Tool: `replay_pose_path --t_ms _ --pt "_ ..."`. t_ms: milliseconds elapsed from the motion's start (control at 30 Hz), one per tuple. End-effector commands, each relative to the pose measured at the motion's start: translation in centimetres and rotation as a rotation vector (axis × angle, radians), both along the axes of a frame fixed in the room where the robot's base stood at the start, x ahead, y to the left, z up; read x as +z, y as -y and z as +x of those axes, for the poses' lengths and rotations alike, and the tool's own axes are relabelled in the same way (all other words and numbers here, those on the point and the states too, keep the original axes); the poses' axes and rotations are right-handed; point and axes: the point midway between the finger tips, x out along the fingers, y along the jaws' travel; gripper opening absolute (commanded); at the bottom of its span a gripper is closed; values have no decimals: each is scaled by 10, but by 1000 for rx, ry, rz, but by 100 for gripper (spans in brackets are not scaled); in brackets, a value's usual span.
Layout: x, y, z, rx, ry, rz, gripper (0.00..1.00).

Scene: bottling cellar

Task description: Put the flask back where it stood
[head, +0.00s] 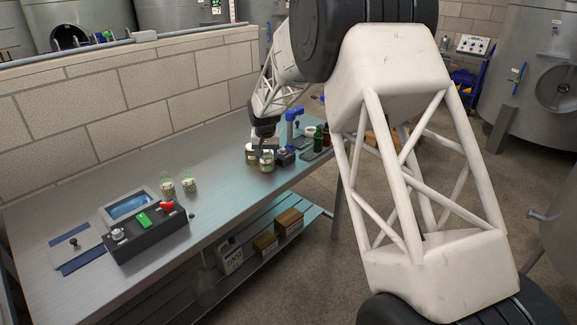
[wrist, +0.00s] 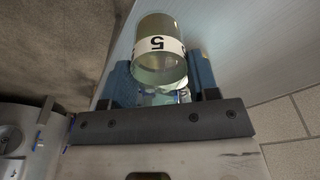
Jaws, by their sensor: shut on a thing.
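The flask (wrist: 157,70) is a clear glass cylinder with a white band marked 5, upside down in the wrist view. It sits between the two blue fingers of my gripper (wrist: 160,84), which is shut on its narrower part. In the head view my gripper (head: 260,147) is low over the far part of the bench (head: 225,160), beside two jar-like vessels (head: 267,161). I cannot tell there which one is held, or whether the flask touches the bench. The gripper partly hides this group.
Two glass jars (head: 189,186) stand nearer, behind a black control box (head: 146,237) with a red knob. A blue stand (head: 292,126) and dark bottles (head: 317,136) are beyond the gripper. A block wall (head: 130,105) runs along the bench's back. The bench between has free room.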

Motion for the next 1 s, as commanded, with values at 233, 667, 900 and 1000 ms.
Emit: replay_pose_path --t_ms 233,667,900,1000 --pt "-7 -84 -5 175 -1 0 22" --pt "-26 -224 -31 477 -1 -1 22" --pt "-35 -293 -51 623 0 0 22" --pt "-37 -312 -57 665 0 0 22"
